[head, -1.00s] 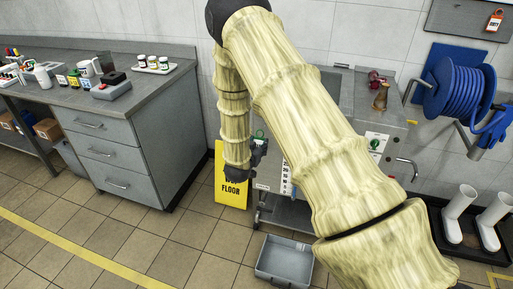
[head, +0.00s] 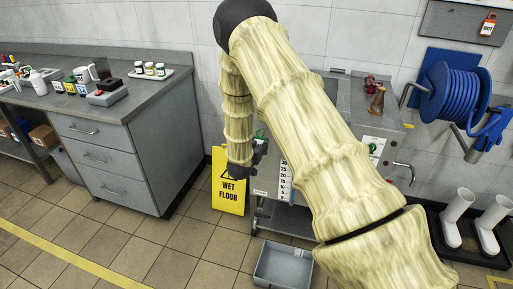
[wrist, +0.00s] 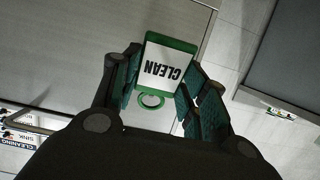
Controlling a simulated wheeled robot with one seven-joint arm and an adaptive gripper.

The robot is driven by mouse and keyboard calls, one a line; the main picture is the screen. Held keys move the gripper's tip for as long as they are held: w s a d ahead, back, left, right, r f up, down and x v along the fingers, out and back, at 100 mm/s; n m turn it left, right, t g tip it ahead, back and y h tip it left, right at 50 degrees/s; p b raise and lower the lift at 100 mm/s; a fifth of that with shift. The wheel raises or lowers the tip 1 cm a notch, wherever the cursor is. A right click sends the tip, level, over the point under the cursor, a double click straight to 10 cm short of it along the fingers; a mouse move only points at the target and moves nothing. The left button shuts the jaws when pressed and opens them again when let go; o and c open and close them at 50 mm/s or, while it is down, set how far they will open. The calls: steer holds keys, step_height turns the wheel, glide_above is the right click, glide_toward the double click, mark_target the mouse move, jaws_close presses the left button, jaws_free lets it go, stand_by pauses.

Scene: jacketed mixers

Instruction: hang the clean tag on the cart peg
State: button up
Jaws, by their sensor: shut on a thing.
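The clean tag (wrist: 168,62) is a white card with a green frame and a green ring. In the wrist view it sits between the fingers of my gripper (wrist: 161,66), which is shut on it. The word CLEAN reads upside down there, with the ring towards the palm. In the head view my gripper (head: 258,152) is small and dark, beside the steel unit with a level scale; a bit of green shows by it. I cannot make out the cart peg in either view; my arm hides much of the steel unit (head: 340,95).
A yellow wet floor sign (head: 229,188) stands close behind my gripper. A grey tub (head: 283,266) lies on the floor below. A drawer counter (head: 120,130) is at left. A blue hose reel (head: 448,92) and white boots (head: 487,238) are at right. Open floor lies front left.

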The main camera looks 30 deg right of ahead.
steer(key=shift+x, duration=1)
steer(key=shift+b+x, duration=0.55)
steer(key=shift+x, duration=0.25)
steer(key=o, duration=1)
steer(key=v, duration=1.2)
steer(key=shift+f, duration=0.15)
